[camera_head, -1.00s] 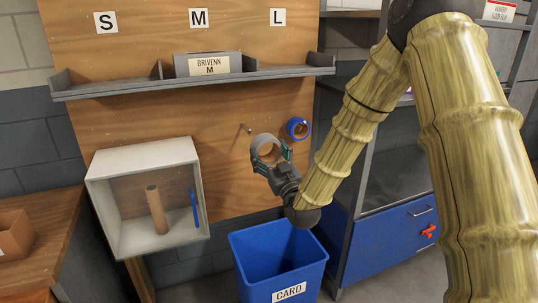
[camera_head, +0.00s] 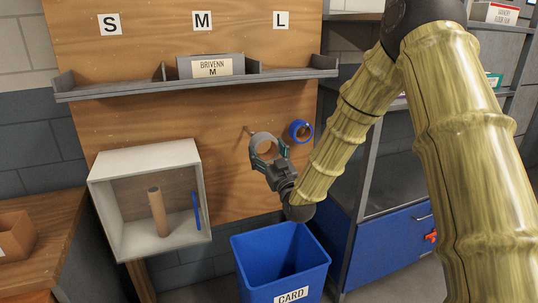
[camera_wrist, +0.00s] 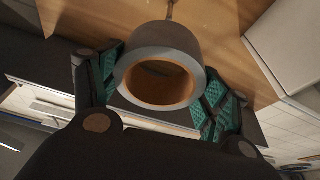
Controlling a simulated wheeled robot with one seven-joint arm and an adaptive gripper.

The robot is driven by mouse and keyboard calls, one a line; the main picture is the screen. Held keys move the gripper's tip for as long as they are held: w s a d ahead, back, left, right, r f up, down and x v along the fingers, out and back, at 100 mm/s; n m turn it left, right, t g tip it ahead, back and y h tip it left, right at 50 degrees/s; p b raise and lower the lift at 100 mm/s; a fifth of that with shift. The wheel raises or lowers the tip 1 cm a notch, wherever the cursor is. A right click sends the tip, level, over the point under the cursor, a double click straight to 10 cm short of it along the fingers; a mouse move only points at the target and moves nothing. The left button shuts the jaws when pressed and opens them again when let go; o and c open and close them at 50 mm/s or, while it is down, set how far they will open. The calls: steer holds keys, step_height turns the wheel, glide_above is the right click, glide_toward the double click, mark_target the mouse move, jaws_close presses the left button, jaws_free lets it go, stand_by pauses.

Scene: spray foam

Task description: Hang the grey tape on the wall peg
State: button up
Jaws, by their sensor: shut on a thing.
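The grey tape (camera_head: 257,143) is a roll with a brown inner core. My gripper (camera_head: 269,163) is shut on its outer sides, holding it in front of the wooden wall board. In the wrist view the grey tape (camera_wrist: 178,46) sits between the green pads of my gripper (camera_wrist: 158,90), with its hole facing the camera. The wall peg (camera_head: 247,130) shows just above and left of the roll in the head view. In the wrist view the peg (camera_wrist: 171,10) shows beyond the roll's top edge, outside the hole. How far the roll is from the peg is hard to tell.
A blue tape roll (camera_head: 300,131) hangs on the board just right of the grey one. A white open box (camera_head: 148,158) is at the left, a grey shelf (camera_head: 120,90) runs above, and a blue bin (camera_head: 281,258) stands below.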

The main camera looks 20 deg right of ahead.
steer(key=b, duration=0.1)
glide_toward(250, 133)
steer(key=shift+r, duration=1.55)
steer(key=shift+w, duration=0.1)
stand_by(0.6)
steer(key=shift+w+a+b, duration=0.15)
steer(key=shift+w+b, duration=0.9)
steer(key=shift+w, duration=3.8)
steer(key=shift+f+b, duration=0.65)
steer(key=shift+f, duration=0.4)
